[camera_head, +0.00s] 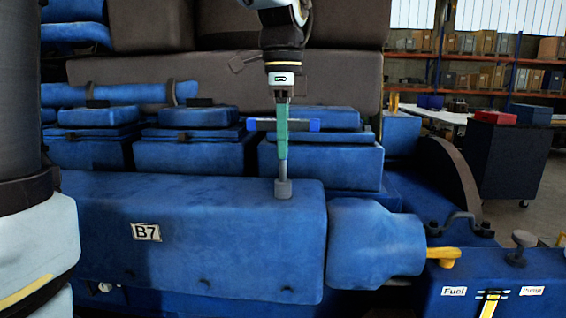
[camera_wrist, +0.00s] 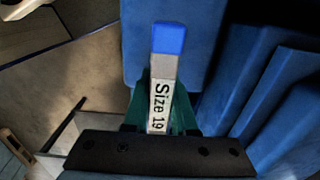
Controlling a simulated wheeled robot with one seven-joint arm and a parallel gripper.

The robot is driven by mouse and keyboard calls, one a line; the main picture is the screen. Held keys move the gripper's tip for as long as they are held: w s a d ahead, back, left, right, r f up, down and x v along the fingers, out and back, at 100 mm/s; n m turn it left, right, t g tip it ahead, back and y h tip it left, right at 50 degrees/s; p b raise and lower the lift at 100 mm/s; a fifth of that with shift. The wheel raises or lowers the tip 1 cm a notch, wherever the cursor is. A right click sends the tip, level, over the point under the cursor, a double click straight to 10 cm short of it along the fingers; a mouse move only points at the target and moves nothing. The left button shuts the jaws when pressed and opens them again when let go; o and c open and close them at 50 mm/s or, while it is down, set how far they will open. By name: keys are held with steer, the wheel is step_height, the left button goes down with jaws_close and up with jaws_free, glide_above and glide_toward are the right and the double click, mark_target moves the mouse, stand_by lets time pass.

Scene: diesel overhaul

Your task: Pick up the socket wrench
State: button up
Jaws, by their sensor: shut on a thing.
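The socket wrench (camera_head: 283,188) hangs upright below my gripper (camera_head: 282,140), its grey socket pointing down. Its crossbar handle lies level between the green fingers, with a blue end showing on the right. In the wrist view the handle (camera_wrist: 164,68) has a blue tip and a white label reading "Size 19". The green fingers of my gripper (camera_wrist: 161,115) are shut on it from both sides. In the head view the socket shows against the upper part of the blue block marked B7 (camera_head: 200,222); I cannot tell whether they touch.
Blue engine covers (camera_head: 200,152) stand behind the wrench. A blue rounded housing (camera_head: 372,240) and a yellow handle (camera_head: 442,254) lie to the right. A dark cabinet (camera_head: 505,160) and shelves stand farther back, with open floor near them.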

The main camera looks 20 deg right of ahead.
jaws_close()
steer(key=shift+r, duration=0.1)
stand_by(0.9)
step_height(320, 180, up, 10)
steer(key=shift+f+b, duration=0.1)
steer(key=shift+b, duration=0.6)
steer(key=shift+o, duration=0.5)
jaws_free()
jaws_close()
stand_by(0.3)
